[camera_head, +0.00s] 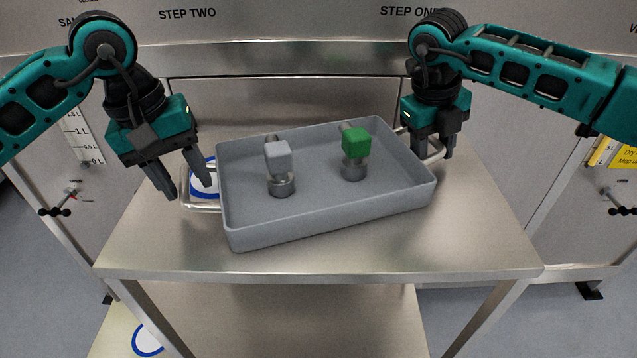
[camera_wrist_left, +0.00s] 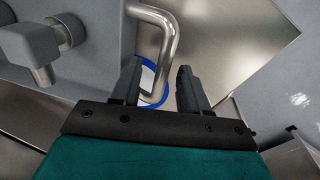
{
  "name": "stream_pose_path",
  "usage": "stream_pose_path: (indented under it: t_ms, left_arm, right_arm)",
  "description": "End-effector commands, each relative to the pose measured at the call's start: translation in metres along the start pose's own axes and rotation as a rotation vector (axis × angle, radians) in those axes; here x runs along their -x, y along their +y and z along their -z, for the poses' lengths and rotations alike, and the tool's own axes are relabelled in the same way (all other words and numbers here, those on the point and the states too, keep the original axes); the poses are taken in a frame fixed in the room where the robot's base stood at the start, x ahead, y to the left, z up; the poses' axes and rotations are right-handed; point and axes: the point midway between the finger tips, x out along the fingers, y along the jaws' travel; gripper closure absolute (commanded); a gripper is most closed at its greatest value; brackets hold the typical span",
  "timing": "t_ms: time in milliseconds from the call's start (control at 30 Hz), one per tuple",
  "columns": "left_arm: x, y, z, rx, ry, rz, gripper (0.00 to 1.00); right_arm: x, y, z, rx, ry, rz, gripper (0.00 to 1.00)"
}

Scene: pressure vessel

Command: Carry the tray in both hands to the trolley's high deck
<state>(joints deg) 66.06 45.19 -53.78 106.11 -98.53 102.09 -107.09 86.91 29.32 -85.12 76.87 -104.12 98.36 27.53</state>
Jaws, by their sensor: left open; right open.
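A grey rectangular tray (camera_head: 330,215) sits slightly turned on a steel deck (camera_head: 400,255), with a metal bar handle at each end. Inside stand a grey-topped fitting (camera_head: 279,165) and a green-topped fitting (camera_head: 355,150). My left gripper (camera_head: 182,190) is open just above the left handle (camera_head: 200,209); in the left wrist view the handle (camera_wrist_left: 168,45) runs down toward the gap between the fingers (camera_wrist_left: 158,85). My right gripper (camera_head: 434,150) is at the right handle (camera_head: 437,153), its fingers partly overlapping it; their exact contact is hidden.
A blue-and-white round mark (camera_head: 207,178) shows on the deck beneath the left handle. Large metal vessel walls (camera_head: 280,30) rise behind. The deck's front and right parts are bare.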

Motion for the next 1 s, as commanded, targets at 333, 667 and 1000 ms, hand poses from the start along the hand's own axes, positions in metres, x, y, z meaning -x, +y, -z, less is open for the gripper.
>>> stream_pose_path:
  t_ms: [333,667,1000]
  left_arm:
    - [0.074,0.001,0.001,0.0,0.004,-0.002,0.55]
    - [0.097,0.0,0.0,0.0,-0.001,0.0,0.55]
    - [0.096,0.0,0.0,0.0,-0.001,0.0,0.55]
  right_arm:
    - [0.0,0.0,0.0,0.0,0.0,0.0,0.55]
    - [0.008,0.0,0.0,0.0,-0.002,-0.001,0.55]
    - [0.076,0.0,-0.001,0.0,-0.004,0.001,0.55]
